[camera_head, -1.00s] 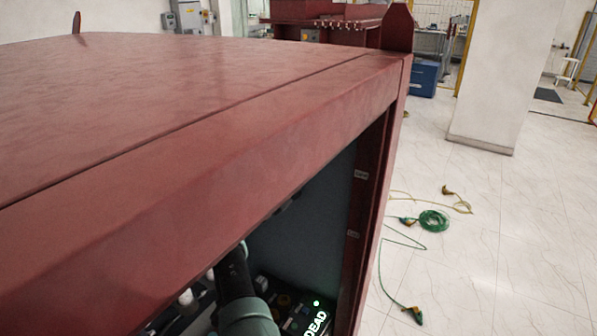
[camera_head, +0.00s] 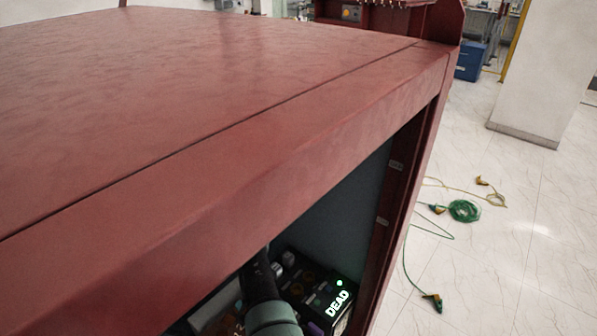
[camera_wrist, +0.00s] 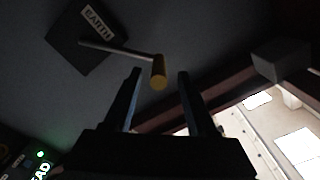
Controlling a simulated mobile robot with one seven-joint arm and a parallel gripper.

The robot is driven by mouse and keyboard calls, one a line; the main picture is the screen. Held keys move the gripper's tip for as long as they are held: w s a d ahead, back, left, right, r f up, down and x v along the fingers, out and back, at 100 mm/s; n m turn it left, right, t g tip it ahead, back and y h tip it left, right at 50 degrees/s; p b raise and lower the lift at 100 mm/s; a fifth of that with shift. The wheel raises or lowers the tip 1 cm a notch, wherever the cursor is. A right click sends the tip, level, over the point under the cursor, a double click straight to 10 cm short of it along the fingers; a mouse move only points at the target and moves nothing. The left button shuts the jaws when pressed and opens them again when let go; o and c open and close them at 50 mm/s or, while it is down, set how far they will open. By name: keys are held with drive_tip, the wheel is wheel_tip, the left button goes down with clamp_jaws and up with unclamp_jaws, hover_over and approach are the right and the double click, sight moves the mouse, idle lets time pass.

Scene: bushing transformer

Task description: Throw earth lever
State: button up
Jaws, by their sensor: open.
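The earth lever shows in the wrist view as a thin metal rod with a yellow cylindrical handle (camera_wrist: 159,72). It comes out of a dark square plate (camera_wrist: 70,40) with an "EARTH" label (camera_wrist: 97,20). My gripper (camera_wrist: 158,74) is open, its two dark fingers apart. In the picture the yellow handle appears between the fingertips; I cannot tell how deep it lies or whether it touches them. In the head view part of my arm reaches into the red cabinet (camera_head: 240,180), and the cabinet top hides my gripper and the lever.
A panel inside the cabinet shows a lit "DEAD" sign (camera_head: 338,303) with a green light. A grey block (camera_wrist: 280,60) is at the right in the wrist view. Green cable (camera_head: 464,211) with clamps lies on the floor outside. The floor at the right is mostly clear.

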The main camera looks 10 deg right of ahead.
drive_tip(key=v, duration=0.9)
drive_tip(key=shift+s+a, duration=0.1)
idle(0.3)
